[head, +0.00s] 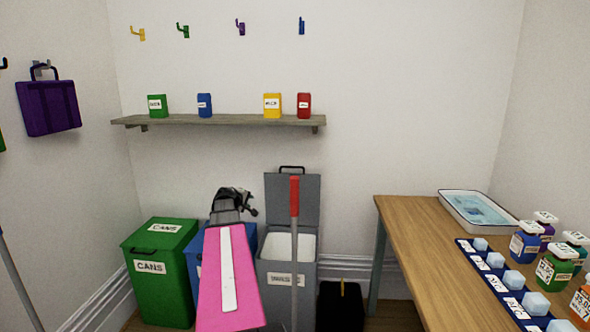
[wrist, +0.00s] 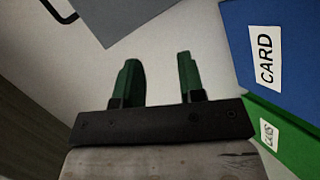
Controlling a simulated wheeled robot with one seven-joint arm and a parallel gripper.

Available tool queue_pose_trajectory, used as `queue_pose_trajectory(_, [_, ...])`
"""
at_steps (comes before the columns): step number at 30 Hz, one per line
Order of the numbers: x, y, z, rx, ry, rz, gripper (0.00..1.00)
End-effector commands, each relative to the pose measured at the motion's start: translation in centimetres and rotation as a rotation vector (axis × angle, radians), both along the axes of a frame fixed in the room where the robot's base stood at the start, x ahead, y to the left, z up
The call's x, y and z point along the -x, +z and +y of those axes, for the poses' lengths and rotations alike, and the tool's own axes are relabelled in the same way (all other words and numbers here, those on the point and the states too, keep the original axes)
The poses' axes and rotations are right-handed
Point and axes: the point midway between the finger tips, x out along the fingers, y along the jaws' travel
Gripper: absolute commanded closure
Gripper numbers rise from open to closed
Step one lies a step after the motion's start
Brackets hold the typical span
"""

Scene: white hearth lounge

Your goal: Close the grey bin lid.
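The grey bin (head: 272,295) stands against the back wall. Its lid (head: 283,190) is raised upright at the back, with a black handle on top, and the white inside shows. My gripper (head: 246,207) is above the blue bin, just left of the raised lid in the head view. In the wrist view my gripper (wrist: 157,60) has its two green fingers apart with nothing between them. A grey panel (wrist: 130,15) with a black handle (wrist: 60,10), apparently the lid, shows beyond the fingertips. No contact with it is visible.
A red-handled pole (head: 294,197) stands in front of the grey bin. The green bin (head: 160,285) and blue bin (head: 248,236), also seen in the wrist view (wrist: 275,45), stand left. A small black bin (head: 342,305) and wooden table (head: 410,240) are right. A shelf (head: 225,120) hangs above.

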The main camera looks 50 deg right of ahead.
Motion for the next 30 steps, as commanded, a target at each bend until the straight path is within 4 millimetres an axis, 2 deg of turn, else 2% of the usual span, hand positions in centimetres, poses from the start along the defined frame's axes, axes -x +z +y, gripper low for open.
queue_pose_trajectory(1, [0.4,1.6,-3.4,0.055,-0.007,0.012,0.64])
queue_pose_trajectory(3, [1.3,3.8,-7.2,0.131,-0.006,0.037,0.64])
queue_pose_trajectory(6, [2.8,6.5,-11.8,0.227,-0.005,0.077,0.64])
queue_pose_trajectory(9, [4.1,8.7,-15.1,0.298,-0.003,0.114,0.64])
queue_pose_trajectory(12, [5.0,10.0,-17.1,0.342,-0.001,0.142,0.64])
queue_pose_trajectory(16, [5.5,10.7,-18.2,0.365,-0.001,0.157,0.64])
queue_pose_trajectory(23, [5.1,10.6,-19.6,0.367,0.000,0.158,0.64])
queue_pose_trajectory(30, [4.2,10.0,-23.2,0.365,-0.001,0.157,0.64])
